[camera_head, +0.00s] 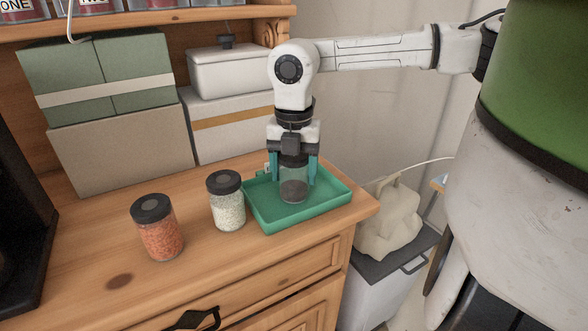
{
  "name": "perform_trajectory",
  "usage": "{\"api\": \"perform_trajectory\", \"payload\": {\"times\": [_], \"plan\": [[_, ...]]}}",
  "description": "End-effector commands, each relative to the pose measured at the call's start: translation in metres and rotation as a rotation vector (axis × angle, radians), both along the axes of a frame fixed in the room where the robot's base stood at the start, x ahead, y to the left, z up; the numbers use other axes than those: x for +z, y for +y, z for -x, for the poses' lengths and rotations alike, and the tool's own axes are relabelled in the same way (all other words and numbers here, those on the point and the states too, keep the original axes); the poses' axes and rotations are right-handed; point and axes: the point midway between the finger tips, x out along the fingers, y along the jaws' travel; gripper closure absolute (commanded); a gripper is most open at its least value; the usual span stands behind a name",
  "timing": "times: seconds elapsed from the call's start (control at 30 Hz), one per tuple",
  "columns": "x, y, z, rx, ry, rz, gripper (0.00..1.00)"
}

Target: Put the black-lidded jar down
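A clear jar with a dark lid and dark contents (294,190) stands upright within the outline of the green tray (310,219). I cannot tell for sure whether its base touches the tray floor. My gripper (294,170) points straight down over this jar, with one teal finger on each side of its upper part. The fingers look closed against the jar's sides, and the gripper hides part of the lid. Two other jars also have black lids: one with white grains (228,207) just left of the tray, and one with orange contents (158,232) farther left.
The wooden dresser top (200,276) is clear in front of the jars. Green boxes (105,73), a grey-brown box (122,146) and white boxes (230,73) stand behind. The tray sits near the dresser's right edge. A grey bin (385,290) stands beyond it.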

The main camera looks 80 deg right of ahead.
Motion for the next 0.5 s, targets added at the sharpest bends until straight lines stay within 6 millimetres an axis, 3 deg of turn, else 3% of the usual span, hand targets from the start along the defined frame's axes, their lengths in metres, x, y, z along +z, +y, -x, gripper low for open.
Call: {"api": "perform_trajectory", "payload": {"times": [0.23,0.5], "plan": [[0.0007,-0.0001,0.0000,0.000,0.000,0.000,0.08],[0.0019,-0.0001,0.0000,0.000,0.000,0.000,0.07]]}}
